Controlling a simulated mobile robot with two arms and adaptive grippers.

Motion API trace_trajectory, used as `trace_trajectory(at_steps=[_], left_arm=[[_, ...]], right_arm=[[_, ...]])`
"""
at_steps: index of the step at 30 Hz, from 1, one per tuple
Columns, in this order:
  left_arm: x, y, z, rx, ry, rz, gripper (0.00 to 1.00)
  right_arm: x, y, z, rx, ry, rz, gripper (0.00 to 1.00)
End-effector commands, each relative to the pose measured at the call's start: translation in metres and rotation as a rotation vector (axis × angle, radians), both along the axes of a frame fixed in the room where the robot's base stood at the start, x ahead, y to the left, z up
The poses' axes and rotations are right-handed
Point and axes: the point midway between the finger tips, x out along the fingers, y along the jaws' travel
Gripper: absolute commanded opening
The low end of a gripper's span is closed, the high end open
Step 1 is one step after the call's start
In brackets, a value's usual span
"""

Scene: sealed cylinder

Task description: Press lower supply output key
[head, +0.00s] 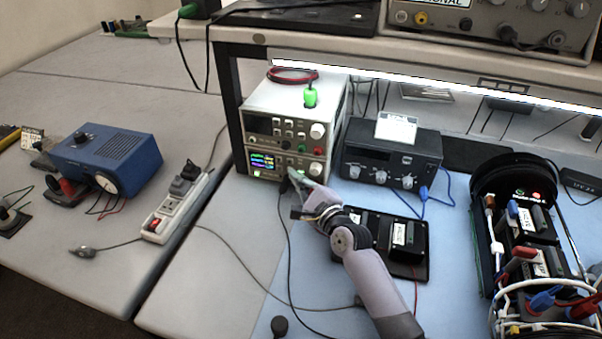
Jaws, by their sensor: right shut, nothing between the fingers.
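Two bench instruments stand stacked under the shelf at the centre. The lower supply (262,163) has a lit colour display at its left, small keys beside it and a round knob at its right. The upper unit (270,125) sits on top of it. My right gripper (296,175) is shut and empty, its tips at the front of the lower supply, over the lower middle of its panel. The fingers hide part of the panel, so I cannot tell whether they touch a key. My left gripper is not in view.
A black radio-like box (390,155) stands right of the stack. A black tray (420,270) lies behind my right forearm. A power strip (175,208) and a blue box (107,160) are on the left table. Cables run across the bench front.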

Motion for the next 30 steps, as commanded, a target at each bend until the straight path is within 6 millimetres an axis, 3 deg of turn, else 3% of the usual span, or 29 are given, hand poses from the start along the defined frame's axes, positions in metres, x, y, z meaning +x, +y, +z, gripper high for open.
trace_trajectory(at_steps=[18, 30], left_arm=[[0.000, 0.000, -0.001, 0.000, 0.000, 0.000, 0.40], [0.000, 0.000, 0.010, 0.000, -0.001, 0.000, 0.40]], right_arm=[[0.003, -0.001, 0.000, 0.001, 0.001, -0.001, 0.00], [-0.012, 0.003, 0.000, 0.001, 0.001, -0.001, 0.00]])
